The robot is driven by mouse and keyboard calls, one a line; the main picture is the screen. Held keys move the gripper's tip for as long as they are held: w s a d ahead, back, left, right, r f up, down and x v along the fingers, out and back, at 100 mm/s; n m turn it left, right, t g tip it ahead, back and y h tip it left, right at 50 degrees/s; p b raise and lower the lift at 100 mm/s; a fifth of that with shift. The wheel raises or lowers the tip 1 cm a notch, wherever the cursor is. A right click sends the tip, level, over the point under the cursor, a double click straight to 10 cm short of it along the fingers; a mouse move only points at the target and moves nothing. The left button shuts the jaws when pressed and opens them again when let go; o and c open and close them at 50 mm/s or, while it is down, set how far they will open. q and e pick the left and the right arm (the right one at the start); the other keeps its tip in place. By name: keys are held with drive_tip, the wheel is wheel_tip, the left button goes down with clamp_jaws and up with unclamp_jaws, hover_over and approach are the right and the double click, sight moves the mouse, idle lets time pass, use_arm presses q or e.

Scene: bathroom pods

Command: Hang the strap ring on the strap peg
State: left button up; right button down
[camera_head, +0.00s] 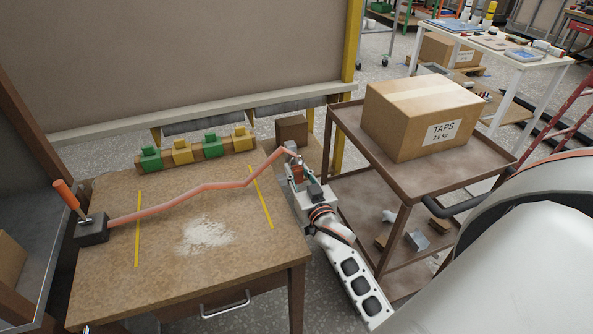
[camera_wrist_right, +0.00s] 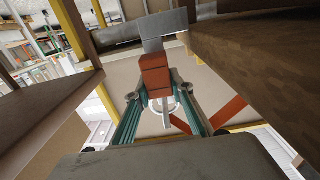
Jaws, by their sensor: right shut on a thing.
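A salmon-orange strap (camera_head: 205,188) runs from a dark block (camera_head: 92,231) at the table's left across to my right gripper (camera_head: 297,168). My right gripper is shut on an orange-red grip piece (camera_wrist_right: 155,75), just off the table's right edge. A grey plate (camera_wrist_right: 165,28) shows at the far end of this piece. A pale ring shape (camera_wrist_right: 164,106) shows behind the fingers in the wrist view, and red strap (camera_wrist_right: 228,114) lies to its right. I cannot tell the strap ring's exact outline. I cannot make out the strap peg clearly. My left gripper is not clearly visible.
The wooden table (camera_head: 170,285) has yellow lines and a pale powder patch (camera_head: 207,235). Green and yellow clamps (camera_head: 182,153) stand at its back. A brown cart (camera_head: 345,120) with a TAPS box (camera_head: 405,105) stands right of my gripper. An orange-handled tool (camera_head: 67,196) stands by the dark block.

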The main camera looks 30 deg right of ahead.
drive_tip(key=c, duration=1.7)
unclamp_jaws()
drive_tip(key=shift+s, duration=0.1)
drive_tip(key=v, duration=0.7)
drive_tip(key=shift+s+a, duration=0.1)
drive_tip(key=shift+s, duration=0.05)
drive_tip(key=shift+s, duration=0.1)
